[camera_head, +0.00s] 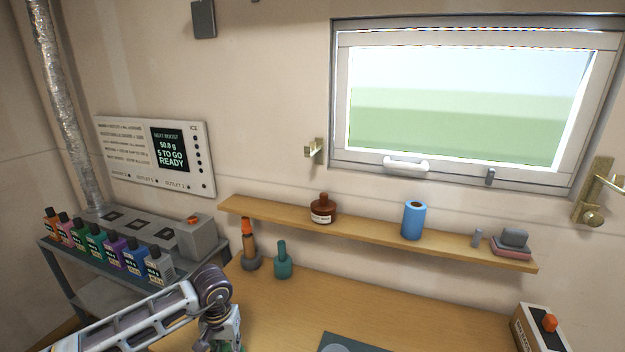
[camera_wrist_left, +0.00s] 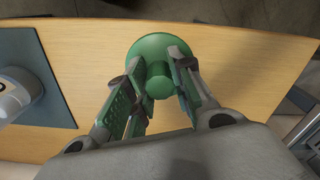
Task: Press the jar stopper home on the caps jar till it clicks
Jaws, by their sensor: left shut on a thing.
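My left gripper (camera_wrist_left: 160,82) is shut on a green piece with a wide round disc and a narrower round knob, probably the jar stopper (camera_wrist_left: 150,47). One finger lies on each side of the knob, and bare wood shows around the disc. In the head view my left gripper (camera_head: 226,340) is at the bottom edge, largely cut off. I cannot tell for certain which vessel is the caps jar. A pale rounded object (camera_wrist_left: 20,92) with a dark mark stands at the left of the left wrist view, apart from the stopper. My right gripper is out of view.
The wooden bench (camera_head: 300,300) has a dark mat (camera_head: 352,343), a teal bottle (camera_head: 283,262) and an orange-topped bottle (camera_head: 250,248). The wall shelf (camera_head: 365,231) holds a brown jar (camera_head: 322,208) and blue roll (camera_head: 413,219). A box (camera_head: 530,330) stands right. The bench middle is clear.

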